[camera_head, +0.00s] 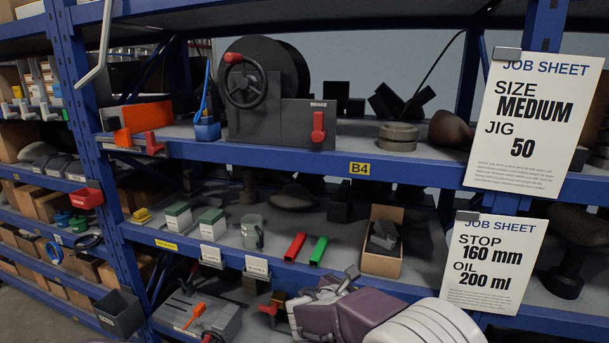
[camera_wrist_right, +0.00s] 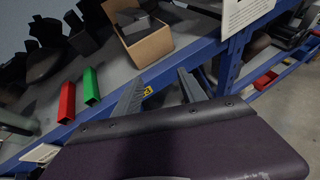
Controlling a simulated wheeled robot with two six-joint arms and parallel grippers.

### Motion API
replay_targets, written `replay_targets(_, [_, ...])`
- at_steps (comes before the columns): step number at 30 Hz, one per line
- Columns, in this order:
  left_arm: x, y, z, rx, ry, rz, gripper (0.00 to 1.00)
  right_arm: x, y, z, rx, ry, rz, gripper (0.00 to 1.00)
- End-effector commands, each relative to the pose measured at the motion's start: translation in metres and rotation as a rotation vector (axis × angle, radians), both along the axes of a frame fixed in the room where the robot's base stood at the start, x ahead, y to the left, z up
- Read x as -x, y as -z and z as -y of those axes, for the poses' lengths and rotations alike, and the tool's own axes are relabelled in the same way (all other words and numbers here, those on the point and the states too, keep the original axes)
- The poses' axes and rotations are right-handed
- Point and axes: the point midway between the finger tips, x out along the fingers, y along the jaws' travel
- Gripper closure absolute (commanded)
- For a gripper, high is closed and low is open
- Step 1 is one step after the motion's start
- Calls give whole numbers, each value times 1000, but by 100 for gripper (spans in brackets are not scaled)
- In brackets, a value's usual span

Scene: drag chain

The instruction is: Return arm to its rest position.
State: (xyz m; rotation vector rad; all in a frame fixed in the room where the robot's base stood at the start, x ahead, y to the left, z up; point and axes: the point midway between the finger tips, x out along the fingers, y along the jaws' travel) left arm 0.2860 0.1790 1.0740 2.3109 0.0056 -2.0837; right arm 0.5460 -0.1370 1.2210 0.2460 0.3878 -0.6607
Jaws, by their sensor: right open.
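My right gripper (camera_head: 331,283) is at the bottom middle of the head view, on a purple wrist with a white arm behind it. It is in front of the shelf rack, near the edge of the middle shelf. In the right wrist view its two grey fingers (camera_wrist_right: 160,84) stand apart with nothing between them. A cardboard box (camera_head: 382,252) with dark parts is on the shelf beyond it. It also shows in the right wrist view (camera_wrist_right: 150,46). My left gripper is not in view.
Red (camera_head: 295,246) and green (camera_head: 318,250) bars lie on the middle shelf (camera_head: 340,272). A reel with a crank (camera_head: 260,90) stands above. Two job sheets (camera_head: 535,125) hang at right. A grey machine (camera_head: 200,315) sits low at left. Open floor (camera_head: 40,315) shows at the lower left.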

Motion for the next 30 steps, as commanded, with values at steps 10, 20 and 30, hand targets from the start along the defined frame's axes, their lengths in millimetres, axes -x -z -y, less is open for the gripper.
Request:
replay_targets(10, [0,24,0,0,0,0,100,186,115,133,-762,958,-16,51])
replay_targets(20, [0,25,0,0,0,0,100,263,173,41,-1476,1999,383,51])
replay_targets(30, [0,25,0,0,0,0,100,260,172,41,-1490,2033,423,51])
